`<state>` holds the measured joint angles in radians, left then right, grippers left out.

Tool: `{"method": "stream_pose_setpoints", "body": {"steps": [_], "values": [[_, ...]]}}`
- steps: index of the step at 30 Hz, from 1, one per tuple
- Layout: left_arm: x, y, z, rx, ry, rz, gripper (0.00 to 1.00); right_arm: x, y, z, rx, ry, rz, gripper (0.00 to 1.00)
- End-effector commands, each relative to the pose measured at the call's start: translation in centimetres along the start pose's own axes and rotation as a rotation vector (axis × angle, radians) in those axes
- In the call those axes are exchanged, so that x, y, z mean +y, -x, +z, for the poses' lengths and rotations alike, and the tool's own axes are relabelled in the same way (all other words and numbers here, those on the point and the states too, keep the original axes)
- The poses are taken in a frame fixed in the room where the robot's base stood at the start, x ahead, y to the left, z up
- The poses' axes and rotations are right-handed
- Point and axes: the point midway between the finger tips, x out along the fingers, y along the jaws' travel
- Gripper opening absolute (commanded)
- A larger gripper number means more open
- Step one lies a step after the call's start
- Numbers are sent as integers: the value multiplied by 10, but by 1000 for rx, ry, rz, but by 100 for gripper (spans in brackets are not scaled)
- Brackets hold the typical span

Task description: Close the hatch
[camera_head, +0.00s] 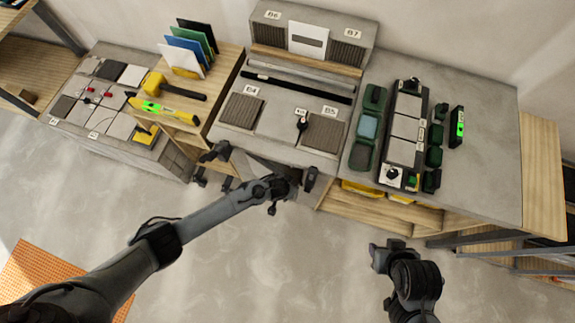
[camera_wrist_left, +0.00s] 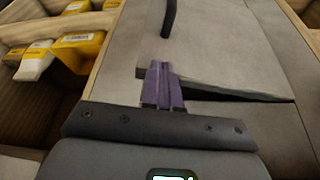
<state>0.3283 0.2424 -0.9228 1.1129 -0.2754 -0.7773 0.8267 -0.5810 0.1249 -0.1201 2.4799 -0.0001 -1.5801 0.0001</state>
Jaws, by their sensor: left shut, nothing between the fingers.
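The hatch looks like the grey panel (camera_wrist_left: 215,45) with a dark bar handle (camera_wrist_left: 168,18) in the left wrist view. A dark wedge-shaped gap shows along one edge, so it stands slightly ajar. In the head view, the front of the middle counter is largely hidden behind my left arm. My left gripper (camera_wrist_left: 160,70) has its purple fingers together and empty, with the tips at the panel's edge beside the gap; I cannot tell whether they touch. In the head view my left gripper (camera_head: 275,200) is at the counter front. My right gripper (camera_head: 384,254) hangs over the floor, its fingers unclear.
Yellow and white boxes (camera_wrist_left: 75,45) lie in wooden shelf compartments beside the panel. The floor between my arms is clear.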

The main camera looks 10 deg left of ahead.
Motion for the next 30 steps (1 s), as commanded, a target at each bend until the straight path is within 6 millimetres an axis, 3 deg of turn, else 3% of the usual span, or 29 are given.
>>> {"method": "stream_pose_setpoints", "body": {"steps": [20,30], "values": [[-3,-1,-5,1,34,-14,0,-2,1,-1,2,-7,-5,43],[-1,11,18,-3,32,-12,0,-1,22,-9,3,-7,-5,43]]}}
